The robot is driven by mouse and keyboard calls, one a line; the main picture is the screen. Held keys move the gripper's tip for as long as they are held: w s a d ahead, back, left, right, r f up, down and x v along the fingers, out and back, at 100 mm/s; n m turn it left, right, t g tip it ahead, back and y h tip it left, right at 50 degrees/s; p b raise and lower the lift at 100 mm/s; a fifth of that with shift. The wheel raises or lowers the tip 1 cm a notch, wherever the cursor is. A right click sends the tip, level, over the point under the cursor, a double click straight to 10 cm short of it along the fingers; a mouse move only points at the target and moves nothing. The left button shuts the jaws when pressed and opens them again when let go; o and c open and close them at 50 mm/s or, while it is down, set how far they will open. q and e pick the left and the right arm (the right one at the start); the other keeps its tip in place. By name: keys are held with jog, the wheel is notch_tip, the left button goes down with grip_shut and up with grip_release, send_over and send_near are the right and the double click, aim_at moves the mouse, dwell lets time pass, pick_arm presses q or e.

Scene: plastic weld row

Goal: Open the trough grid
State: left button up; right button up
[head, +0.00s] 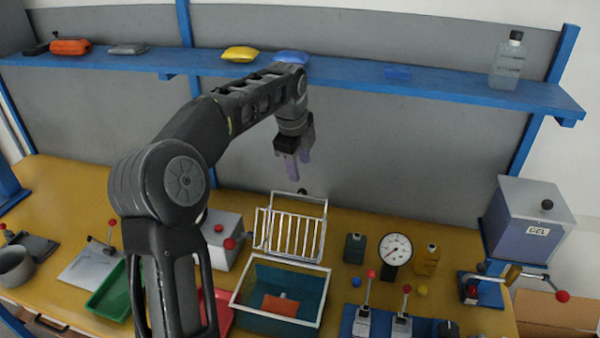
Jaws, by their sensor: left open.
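The trough (243,311) is a teal, see-through box with a white rim, standing on the yellow bench. An orange-red block (281,305) lies inside it. The white barred grid (290,233) stands raised and tilted back at the trough's rear edge, so the trough's top is uncovered. My left gripper (293,170) hangs above the grid, fingers pointing down, open and apart from it. My right gripper is not in view.
A pressure gauge (395,250), dark bottle (354,248) and red-knobbed levers (367,290) stand right of the trough. A green tray (112,291) lies left. A blue shelf (350,75) runs behind my arm.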

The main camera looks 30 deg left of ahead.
pick_arm(q)
jog(key=shift+v, duration=2.35)
